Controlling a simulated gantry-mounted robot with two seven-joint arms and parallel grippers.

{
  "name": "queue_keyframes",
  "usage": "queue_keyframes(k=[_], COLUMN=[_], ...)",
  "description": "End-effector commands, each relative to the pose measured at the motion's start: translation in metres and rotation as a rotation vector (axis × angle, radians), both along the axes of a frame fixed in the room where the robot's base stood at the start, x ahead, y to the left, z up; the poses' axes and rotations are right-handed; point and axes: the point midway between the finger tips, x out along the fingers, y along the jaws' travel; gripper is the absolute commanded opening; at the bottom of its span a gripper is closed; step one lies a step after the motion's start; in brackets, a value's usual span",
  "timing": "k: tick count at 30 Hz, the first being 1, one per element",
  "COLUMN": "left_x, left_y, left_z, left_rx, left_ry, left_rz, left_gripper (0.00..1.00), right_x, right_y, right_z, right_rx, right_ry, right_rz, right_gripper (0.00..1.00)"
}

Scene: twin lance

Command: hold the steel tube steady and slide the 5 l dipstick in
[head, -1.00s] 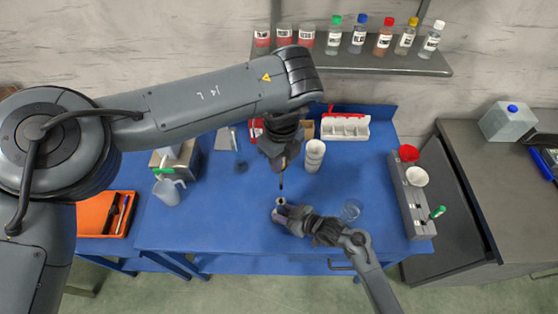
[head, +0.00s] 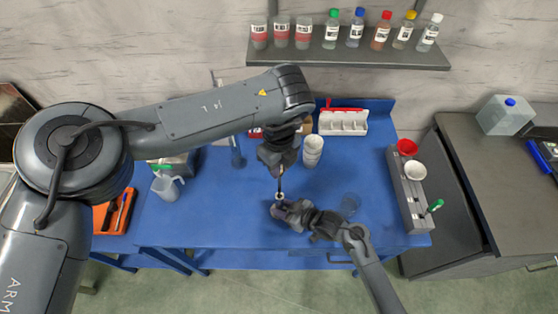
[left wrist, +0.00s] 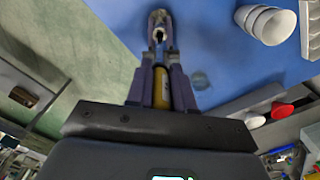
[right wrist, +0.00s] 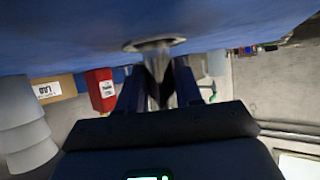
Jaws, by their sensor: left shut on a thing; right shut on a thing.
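My left gripper (head: 279,170) is shut on the dipstick (head: 281,185), which points down below it in the head view. The dipstick's yellow handle (left wrist: 162,88) sits between the left fingers in the left wrist view. My right gripper (head: 283,209) is shut on the steel tube (head: 279,197), directly below the left gripper. The tube's flared mouth (right wrist: 153,44) shows above the right fingers in the right wrist view. In the head view the dipstick's lower end meets the tube mouth; I cannot tell whether its tip is inside.
Stacked white cups (head: 313,150) stand just right of the left gripper. A clear beaker (head: 350,205) is right of the right gripper. A grey rack (head: 408,195) with red and white funnels stands at the bench's right end. A jug (head: 167,187) is at left.

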Motion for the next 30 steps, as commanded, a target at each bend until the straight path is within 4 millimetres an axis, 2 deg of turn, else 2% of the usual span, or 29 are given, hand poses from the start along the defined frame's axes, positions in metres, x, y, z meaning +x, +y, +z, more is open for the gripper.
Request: queue_keyframes(k=[8, 30], left_x=[-0.0002, -0.0002], left_y=[-0.0002, -0.0003], left_z=[-0.0077, -0.0077], left_rx=[-0.001, 0.0], left_ry=[0.001, 0.0], left_rz=[0.0, 0.0], left_gripper=[0.0, 0.0], right_x=[-0.0003, -0.0003], right_y=[0.0, 0.0001], right_z=[-0.0005, -0.0004], right_rx=[-0.001, -0.001], right_ry=[0.001, 0.001], right_rz=[0.001, 0.001], right_gripper=[0.18, 0.18])
